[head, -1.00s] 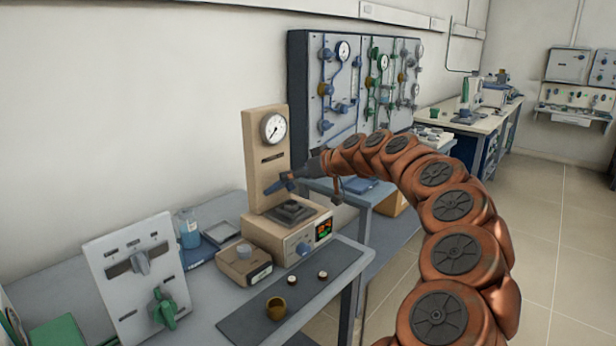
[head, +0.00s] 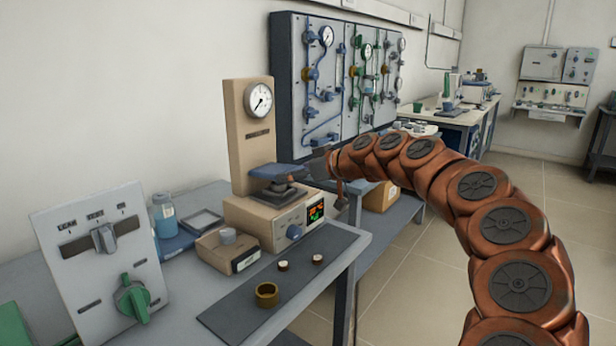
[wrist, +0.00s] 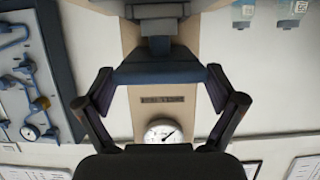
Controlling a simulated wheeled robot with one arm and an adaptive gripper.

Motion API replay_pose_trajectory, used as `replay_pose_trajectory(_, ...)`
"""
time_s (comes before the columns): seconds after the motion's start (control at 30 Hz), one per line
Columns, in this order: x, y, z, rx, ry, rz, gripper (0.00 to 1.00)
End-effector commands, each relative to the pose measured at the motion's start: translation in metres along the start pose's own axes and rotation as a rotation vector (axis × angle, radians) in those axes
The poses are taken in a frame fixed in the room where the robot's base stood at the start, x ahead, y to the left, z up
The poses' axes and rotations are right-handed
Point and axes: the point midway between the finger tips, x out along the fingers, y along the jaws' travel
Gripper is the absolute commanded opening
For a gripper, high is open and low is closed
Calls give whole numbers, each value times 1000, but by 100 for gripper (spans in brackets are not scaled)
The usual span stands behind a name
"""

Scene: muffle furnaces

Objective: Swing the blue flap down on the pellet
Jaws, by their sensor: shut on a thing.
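The blue flap (head: 277,173) juts from the front of the beige column of the press (head: 237,140). It is near level, just above the dark stepped seat (head: 279,194) on the press base. My gripper (head: 309,170) comes in from the right and is shut on the flap's outer end. In the wrist view the blue flap (wrist: 160,73) spans between my two fingers (wrist: 160,82). I cannot see a pellet on the seat; the flap covers it from above. Whether the flap touches anything beneath is unclear.
A dark mat (head: 235,315) carries a brass cup (head: 267,294) and two small discs (head: 317,258). Gauge panels (head: 335,75) hang behind.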

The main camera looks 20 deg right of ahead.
Motion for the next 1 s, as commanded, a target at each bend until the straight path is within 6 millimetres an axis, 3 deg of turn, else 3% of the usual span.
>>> replay_pose_trajectory(0.1, 6, -5, 11, -1, 38, -12, 31)
replay_pose_trajectory(0.93, 12, -8, 20, -4, 129, -17, 31)
replay_pose_trajectory(0.97, 12, -8, 20, -3, 129, -17, 96)
replay_pose_trajectory(1.0, 12, -8, 20, -3, 130, -17, 100)
